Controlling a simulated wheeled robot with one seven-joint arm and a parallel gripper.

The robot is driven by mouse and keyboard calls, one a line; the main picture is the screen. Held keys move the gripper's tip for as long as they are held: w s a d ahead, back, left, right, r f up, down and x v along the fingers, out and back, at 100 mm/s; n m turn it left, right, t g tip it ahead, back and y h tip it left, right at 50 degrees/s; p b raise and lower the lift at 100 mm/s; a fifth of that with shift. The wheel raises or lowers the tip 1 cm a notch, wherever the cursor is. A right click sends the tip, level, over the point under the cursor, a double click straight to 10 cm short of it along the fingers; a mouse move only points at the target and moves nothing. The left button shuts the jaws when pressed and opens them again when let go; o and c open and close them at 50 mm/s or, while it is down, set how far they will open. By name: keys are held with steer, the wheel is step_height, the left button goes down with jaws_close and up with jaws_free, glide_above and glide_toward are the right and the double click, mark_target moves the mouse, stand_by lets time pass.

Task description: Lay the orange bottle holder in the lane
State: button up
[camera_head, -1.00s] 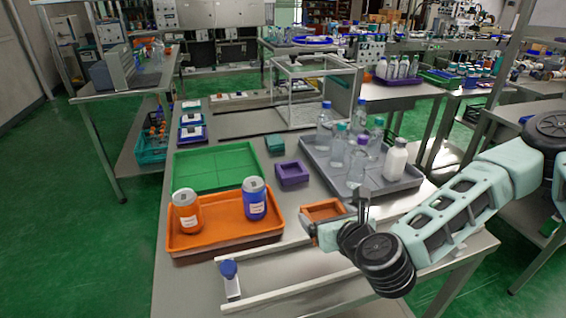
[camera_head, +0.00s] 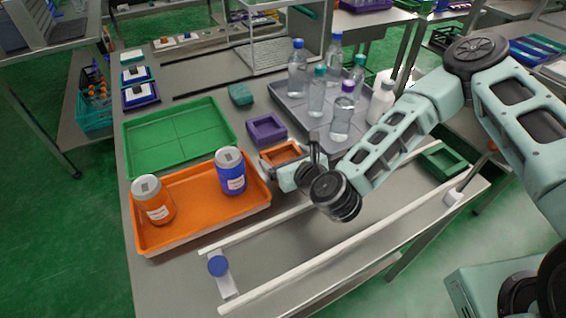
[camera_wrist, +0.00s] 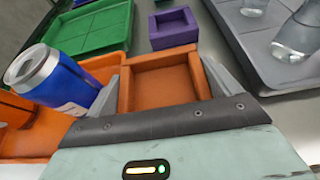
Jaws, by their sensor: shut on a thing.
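The orange bottle holder (camera_head: 283,152), a small square open-topped block, is between the fingers of my gripper (camera_head: 290,160), just right of the orange tray. In the wrist view the holder (camera_wrist: 162,88) sits upright and empty between both fingers of my gripper (camera_wrist: 165,80). I cannot tell whether its underside touches the table. The lane (camera_head: 335,228) is the strip of table between two long white rails, in front of my gripper. My arm hides part of the far rail.
The orange tray (camera_head: 190,222) holds an orange jar (camera_head: 152,200) and a blue jar (camera_head: 230,172). A purple holder (camera_head: 266,129) is close behind the orange one. A grey tray (camera_head: 285,100) holds several bottles. A green holder (camera_head: 442,158) is at right. The lane's middle is clear.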

steer(key=shift+f, duration=1.9)
steer(key=shift+f, duration=0.15)
steer(key=o, duration=0.8)
steer(key=v, duration=1)
steer(key=shift+r+p, duration=0.4)
steer(key=shift+p+v, duration=0.85)
steer(key=shift+v, duration=0.1)
